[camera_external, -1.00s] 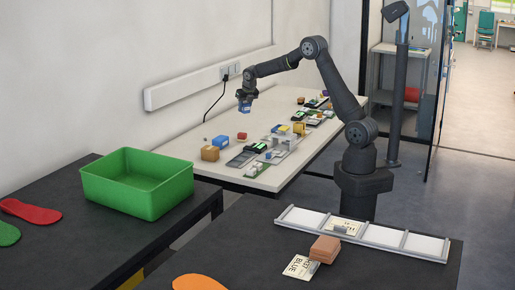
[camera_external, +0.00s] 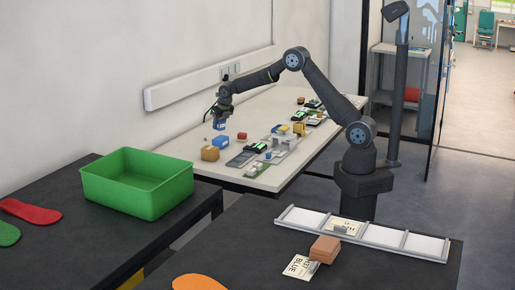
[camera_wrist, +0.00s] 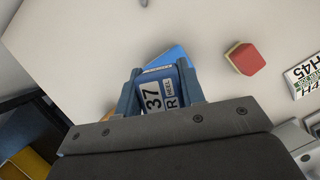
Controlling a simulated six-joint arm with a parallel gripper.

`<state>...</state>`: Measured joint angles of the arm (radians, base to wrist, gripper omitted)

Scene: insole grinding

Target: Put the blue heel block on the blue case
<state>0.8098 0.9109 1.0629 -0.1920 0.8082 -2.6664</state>
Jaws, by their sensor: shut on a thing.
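My gripper (camera_external: 219,117) is shut on the blue heel block (camera_external: 219,125) and holds it in the air above the white table. In the wrist view the heel block (camera_wrist: 160,95) sits between the fingers of my gripper (camera_wrist: 160,92), with a label reading "37", "R" and "HEEL" facing the camera. The blue case (camera_external: 221,142) lies on the table just below the held block; a gap between them shows in the external view. In the wrist view the case (camera_wrist: 172,57) is partly hidden behind the held block.
An orange-brown box (camera_external: 210,154) stands left of the blue case. A red block (camera_external: 243,136) lies to its right and also shows in the wrist view (camera_wrist: 245,58). Several devices and labelled parts cover the table further right. A green bin (camera_external: 137,183) stands on the near dark table.

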